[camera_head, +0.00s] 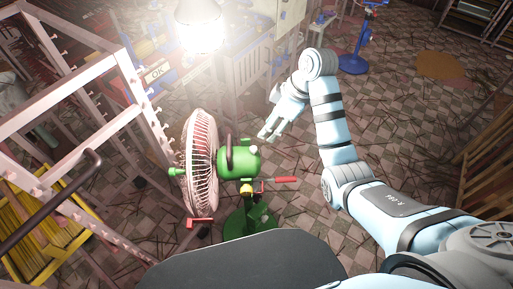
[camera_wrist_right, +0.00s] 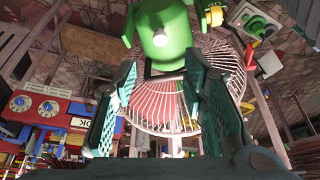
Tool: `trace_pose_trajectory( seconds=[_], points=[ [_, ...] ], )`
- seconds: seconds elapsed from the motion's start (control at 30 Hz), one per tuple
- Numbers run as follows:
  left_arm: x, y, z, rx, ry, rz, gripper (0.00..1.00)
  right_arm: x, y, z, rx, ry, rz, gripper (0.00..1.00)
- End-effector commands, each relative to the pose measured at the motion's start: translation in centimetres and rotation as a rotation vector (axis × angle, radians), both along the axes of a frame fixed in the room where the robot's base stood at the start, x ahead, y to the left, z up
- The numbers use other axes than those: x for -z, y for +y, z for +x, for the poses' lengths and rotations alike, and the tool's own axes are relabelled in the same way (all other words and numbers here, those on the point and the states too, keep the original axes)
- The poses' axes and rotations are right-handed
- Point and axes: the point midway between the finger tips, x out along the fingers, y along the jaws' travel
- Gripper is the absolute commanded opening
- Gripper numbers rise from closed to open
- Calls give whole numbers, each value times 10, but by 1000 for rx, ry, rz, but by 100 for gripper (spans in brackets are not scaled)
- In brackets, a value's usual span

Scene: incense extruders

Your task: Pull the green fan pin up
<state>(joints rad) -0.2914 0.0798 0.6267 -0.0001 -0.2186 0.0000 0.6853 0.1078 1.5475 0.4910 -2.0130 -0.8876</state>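The green fan (camera_head: 240,163) stands on the floor at the centre of the head view, with a pale round wire cage (camera_head: 202,165) on its left side. A small pale pin (camera_head: 254,150) sits on the fan's green motor housing. In the right wrist view the pale pin (camera_wrist_right: 160,38) shows on the green housing (camera_wrist_right: 165,22), just beyond the fingertips. My right gripper (camera_head: 267,136) is just above and to the right of the housing, apart from the pin. Its two fingers (camera_wrist_right: 160,78) are spread with nothing between them. My left gripper is in no view.
A pink metal frame (camera_head: 75,214) stands left of the fan. A red-handled lever (camera_head: 285,179) sticks out from the fan's right side. A bright lamp (camera_head: 200,22) and cluttered bench are behind. The tiled floor right of my arm is mostly clear.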

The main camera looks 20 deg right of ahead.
Motion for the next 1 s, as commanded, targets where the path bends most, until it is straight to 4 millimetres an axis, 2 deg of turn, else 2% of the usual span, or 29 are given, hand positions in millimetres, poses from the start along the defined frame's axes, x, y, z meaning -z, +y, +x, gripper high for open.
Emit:
trace_pose_trajectory(
  seconds=[0.03,0.2,0.3,0.5,0.77,1.0],
  points=[
    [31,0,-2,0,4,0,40,29,5,2,-1,0,2,39],
    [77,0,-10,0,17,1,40,69,19,10,1,0,1,39],
    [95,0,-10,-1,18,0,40,87,26,14,3,1,1,39],
    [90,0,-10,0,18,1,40,100,35,19,4,1,-1,39],
    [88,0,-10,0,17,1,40,102,36,19,4,2,0,39],
    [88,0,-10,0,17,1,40,102,36,19,4,2,0,1]
  ],
)
